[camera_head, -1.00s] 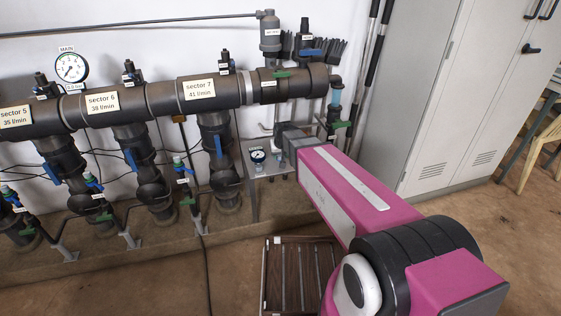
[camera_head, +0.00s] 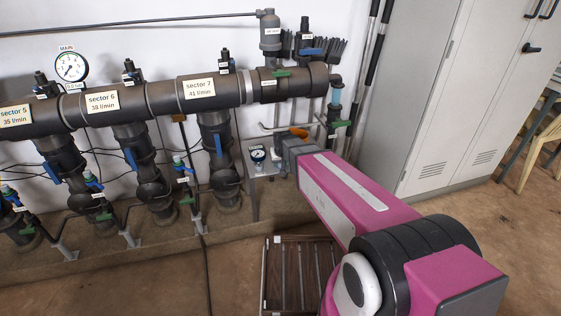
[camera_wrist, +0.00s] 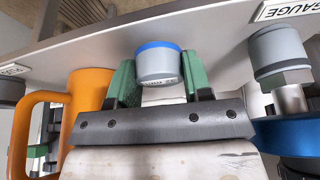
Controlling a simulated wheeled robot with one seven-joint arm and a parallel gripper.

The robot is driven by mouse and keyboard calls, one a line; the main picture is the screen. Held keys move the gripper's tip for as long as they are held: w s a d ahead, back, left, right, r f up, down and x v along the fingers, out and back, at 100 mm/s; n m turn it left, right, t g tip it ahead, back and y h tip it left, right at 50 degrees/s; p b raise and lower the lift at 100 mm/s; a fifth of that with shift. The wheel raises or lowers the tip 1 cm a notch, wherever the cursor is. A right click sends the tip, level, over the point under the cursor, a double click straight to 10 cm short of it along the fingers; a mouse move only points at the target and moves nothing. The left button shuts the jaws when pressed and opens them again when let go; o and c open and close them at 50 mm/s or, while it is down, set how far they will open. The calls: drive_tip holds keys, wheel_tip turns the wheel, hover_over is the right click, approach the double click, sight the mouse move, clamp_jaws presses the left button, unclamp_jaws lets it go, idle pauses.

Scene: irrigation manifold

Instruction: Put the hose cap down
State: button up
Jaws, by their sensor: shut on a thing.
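The hose cap (camera_wrist: 160,65), a short grey cylinder with a blue rim, sits between the two green fingers of my gripper (camera_wrist: 160,82) in the wrist view. The fingers are shut on its sides. The cap lies close over a pale grey shelf surface (camera_wrist: 215,35); I cannot tell whether it touches. In the head view my arm's end is over the small grey shelf (camera_head: 264,184) below the right end of the manifold, and the cap cannot be made out there.
An orange mug (camera_wrist: 88,105) stands close to the left of my gripper in the wrist view. A grey fitting (camera_wrist: 280,55) by a "GAUGE" label (camera_wrist: 287,9) is to the right. A pressure gauge (camera_head: 257,155) is on the shelf.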

drive_tip(key=shift+f, duration=0.1)
drive_tip(key=o, duration=1.1)
drive_tip(key=shift+r, duration=0.6)
drive_tip(key=a+v, duration=0.1)
drive_tip(key=v, duration=1)
drive_tip(key=s+d+f+m+g, duration=0.1)
drive_tip(key=s+d+f+g, duration=0.1)
drive_tip(key=s+d, duration=0.5)
drive_tip(key=s+d+f+m+g+h, duration=0.1)
drive_tip(key=s+d+f, duration=0.4)
drive_tip(key=d, duration=0.7)
drive_tip(key=shift+s+g, duration=0.7)
drive_tip(key=shift+s, duration=0.55)
drive_tip(key=shift+d, duration=0.1)
